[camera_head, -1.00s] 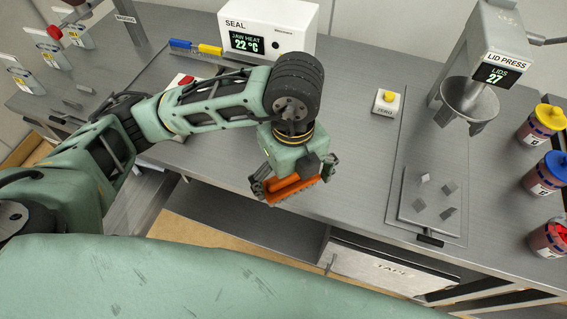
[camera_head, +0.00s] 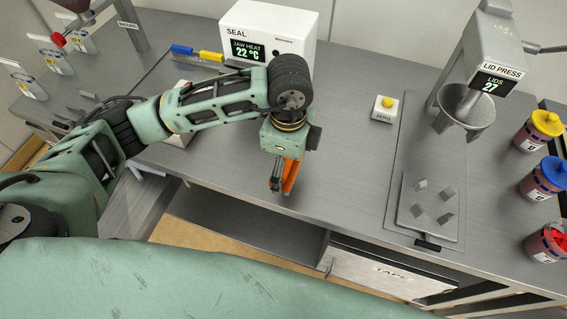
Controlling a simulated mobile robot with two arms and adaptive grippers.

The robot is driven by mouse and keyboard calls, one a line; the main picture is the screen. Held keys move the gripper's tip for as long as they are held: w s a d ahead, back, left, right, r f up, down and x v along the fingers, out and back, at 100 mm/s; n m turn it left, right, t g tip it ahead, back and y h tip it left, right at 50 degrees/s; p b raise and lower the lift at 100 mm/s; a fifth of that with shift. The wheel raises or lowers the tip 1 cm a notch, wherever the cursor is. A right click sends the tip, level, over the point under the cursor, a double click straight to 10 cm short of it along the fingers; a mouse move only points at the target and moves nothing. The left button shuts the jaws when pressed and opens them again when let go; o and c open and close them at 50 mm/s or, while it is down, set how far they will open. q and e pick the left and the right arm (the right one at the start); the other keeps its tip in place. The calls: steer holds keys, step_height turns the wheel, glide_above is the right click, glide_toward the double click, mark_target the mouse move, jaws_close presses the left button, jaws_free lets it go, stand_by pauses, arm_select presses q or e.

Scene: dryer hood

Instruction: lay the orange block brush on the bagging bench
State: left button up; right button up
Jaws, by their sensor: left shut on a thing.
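My left gripper (camera_head: 282,188) is shut on the orange block brush (camera_head: 291,175), which shows as a narrow orange strip pointing down between the fingers. Gripper and brush are over the front part of the grey metal bench (camera_head: 340,160); I cannot tell whether the brush touches the surface. No label in view marks which surface is the bagging bench; a sign at the upper left (camera_head: 127,25) is too small to read. My right gripper is not in view.
The white SEAL box (camera_head: 268,35) stands behind my left gripper. A ZERO button box (camera_head: 384,109), the lid press (camera_head: 478,70) with its plate (camera_head: 430,208), and lidded jars (camera_head: 541,128) are to the right. The bench between SEAL box and ZERO box is clear.

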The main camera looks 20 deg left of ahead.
arm_select(q)
steer(key=w+a+f, duration=0.1)
steer(key=w+f, duration=0.1)
steer(key=shift+w+a+p, duration=0.3)
steer(key=shift+w+a, duration=0.05)
steer(key=shift+a, duration=0.05)
step_height(320, 180, down, 3)
steer(key=shift+r+p, duration=0.1)
steer(key=shift+p, duration=0.7)
steer(key=shift+f, duration=0.6)
steer(key=shift+f, duration=0.15)
steer(key=o, duration=0.7)
steer(key=shift+f, duration=0.1)
steer(key=shift+o, duration=0.9)
